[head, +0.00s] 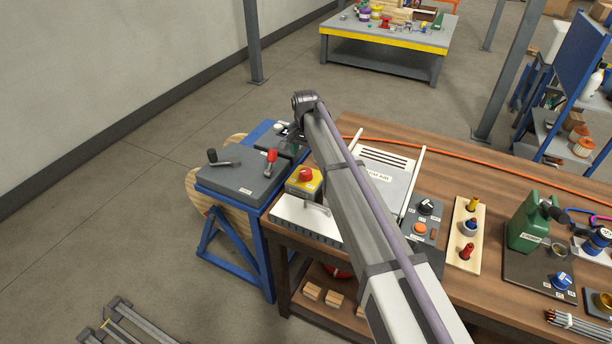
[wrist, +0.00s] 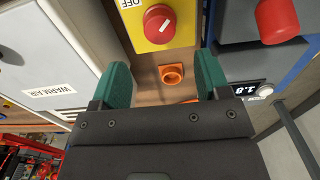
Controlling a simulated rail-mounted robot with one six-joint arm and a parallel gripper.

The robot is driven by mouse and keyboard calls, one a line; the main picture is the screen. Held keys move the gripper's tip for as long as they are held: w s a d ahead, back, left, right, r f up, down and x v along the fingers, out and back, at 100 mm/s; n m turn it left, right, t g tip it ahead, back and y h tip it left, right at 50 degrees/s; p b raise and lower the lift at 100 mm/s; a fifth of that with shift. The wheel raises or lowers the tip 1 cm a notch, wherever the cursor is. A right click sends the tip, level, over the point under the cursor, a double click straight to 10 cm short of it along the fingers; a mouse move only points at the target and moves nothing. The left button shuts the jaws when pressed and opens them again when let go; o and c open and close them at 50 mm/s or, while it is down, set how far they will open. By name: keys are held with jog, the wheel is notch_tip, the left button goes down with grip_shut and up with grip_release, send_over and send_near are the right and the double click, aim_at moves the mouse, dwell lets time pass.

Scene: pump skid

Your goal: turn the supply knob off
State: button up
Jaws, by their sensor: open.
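A red knob (wrist: 159,24) sits on a yellow box (wrist: 140,40) with an "OFF" label beside it, at the top of the wrist view. In the head view the red knob (head: 306,174) and yellow box (head: 297,186) stand at the workbench's left end. No label reading "supply" is legible. My gripper (wrist: 162,62) is open and empty, its teal fingers apart, short of the yellow box in the wrist picture and not seen touching the knob. In the head view my gripper is mostly hidden behind my arm.
A white "WARM AIR" unit (wrist: 50,60) stands left, and a red-gripped part (wrist: 280,18) and small display (wrist: 252,90) right. In the head view, a black knob (head: 427,207) and blue knob (head: 561,280) lie further right.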

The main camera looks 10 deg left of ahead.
aim_at(306, 171)
notch_tip(306, 171, down, 8)
jog(key=b, duration=0.6)
jog(key=shift+f+b, duration=0.1)
jog(key=shift+b, duration=0.2)
jog(key=shift+c, duration=0.2)
jog(key=c, duration=0.9)
